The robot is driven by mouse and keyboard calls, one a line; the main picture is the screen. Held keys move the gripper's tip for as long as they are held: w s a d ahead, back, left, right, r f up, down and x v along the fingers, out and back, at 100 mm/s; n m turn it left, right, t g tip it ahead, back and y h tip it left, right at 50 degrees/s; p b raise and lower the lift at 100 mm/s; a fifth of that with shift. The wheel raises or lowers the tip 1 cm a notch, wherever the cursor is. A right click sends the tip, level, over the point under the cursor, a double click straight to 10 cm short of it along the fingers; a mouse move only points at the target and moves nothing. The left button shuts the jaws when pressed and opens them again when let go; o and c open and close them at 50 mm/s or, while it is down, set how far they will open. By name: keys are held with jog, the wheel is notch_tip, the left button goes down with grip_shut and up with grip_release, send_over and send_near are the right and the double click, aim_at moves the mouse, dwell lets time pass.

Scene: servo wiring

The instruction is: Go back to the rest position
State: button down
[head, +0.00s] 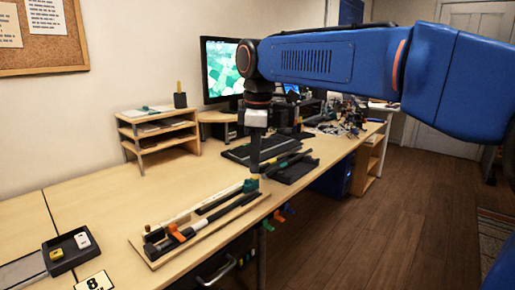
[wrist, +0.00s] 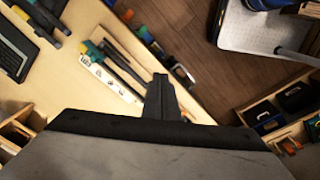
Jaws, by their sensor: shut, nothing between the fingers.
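My gripper (head: 256,168) points down over the desk in the head view, at the end of my blue arm. Its fingers are together with nothing between them. In the wrist view the shut fingers (wrist: 161,85) stand up from the dark gripper body at the lower middle. A wooden board (head: 230,214) with dark bars, a white strip and orange and green clips lies on the desk, in front of and below my gripper. It also shows in the wrist view (wrist: 120,52). I cannot tell the exact height of the fingers above the desk.
A dark tray with tools (head: 290,167) lies beside my gripper on the right. A wooden shelf (head: 160,137) and a monitor (head: 220,65) stand behind. A small black tray (head: 68,252) is at the front left. The wooden floor (head: 400,210) right of the desk is mostly clear.

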jog(key=s+d+f+m+t, duration=0.1)
jog(key=s+d+f+m, duration=0.15)
jog(key=d, duration=0.35)
jog(key=s+d+f+m, duration=0.1)
jog(key=s+d+m, duration=0.2)
jog(key=d, duration=0.3)
jog(key=s+d+f+m+t, duration=0.3)
jog(key=s+d+f+m, duration=0.9)
jog(key=s+d+f, duration=0.5)
jog(key=shift+s+d+f+h, duration=0.3)
jog(key=shift+s+d+f, duration=0.1)
jog(key=shift+s, duration=0.65)
